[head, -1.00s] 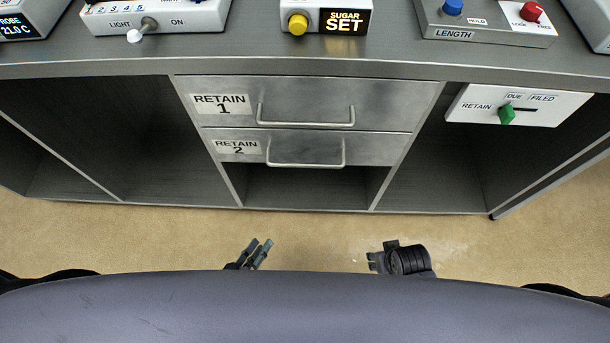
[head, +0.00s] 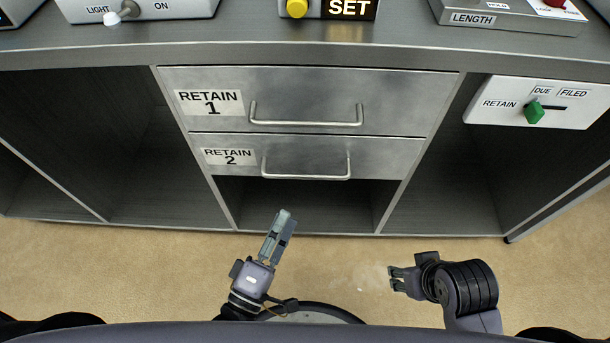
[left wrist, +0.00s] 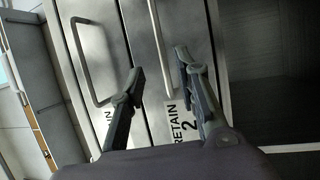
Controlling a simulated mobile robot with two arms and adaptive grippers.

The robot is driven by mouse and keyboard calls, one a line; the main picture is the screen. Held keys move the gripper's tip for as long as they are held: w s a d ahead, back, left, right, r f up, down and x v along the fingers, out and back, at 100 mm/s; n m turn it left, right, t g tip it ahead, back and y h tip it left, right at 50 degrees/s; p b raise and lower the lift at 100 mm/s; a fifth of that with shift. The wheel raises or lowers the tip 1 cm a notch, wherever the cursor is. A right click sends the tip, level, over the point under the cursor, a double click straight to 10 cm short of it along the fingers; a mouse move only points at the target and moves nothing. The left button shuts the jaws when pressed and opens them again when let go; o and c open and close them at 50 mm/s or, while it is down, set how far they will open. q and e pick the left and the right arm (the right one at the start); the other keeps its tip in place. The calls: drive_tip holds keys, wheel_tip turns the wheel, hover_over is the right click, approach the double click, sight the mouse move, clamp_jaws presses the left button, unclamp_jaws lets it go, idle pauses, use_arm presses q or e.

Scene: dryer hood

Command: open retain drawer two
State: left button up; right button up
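The RETAIN 2 drawer (head: 390,155) is the lower of two grey metal drawers and looks shut. Its bar handle (head: 305,176) runs along its front; in the left wrist view the handle (left wrist: 158,42) shows beyond the gap between my fingers. Its label (head: 228,157) also shows in the left wrist view (left wrist: 182,123). My left gripper (head: 284,218) is below and in front of the handle, open and empty, apart from it. My right gripper (head: 392,278) is lower right, away from the drawers, with nothing visible in it; its finger gap is unclear.
The RETAIN 1 drawer (head: 400,95), with its own bar handle (head: 306,122), is directly above and shut. An open shelf space (head: 330,205) lies below. A white panel with a green knob (head: 534,112) is at right. The counter edge (head: 300,55) overhangs the drawers.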

sight(305, 176)
use_arm(q)
drive_tip(key=b+x, duration=0.1)
drive_tip(key=x, duration=1)
drive_tip(key=shift+w, duration=0.2)
drive_tip(key=shift+c, duration=0.2)
clamp_jaws()
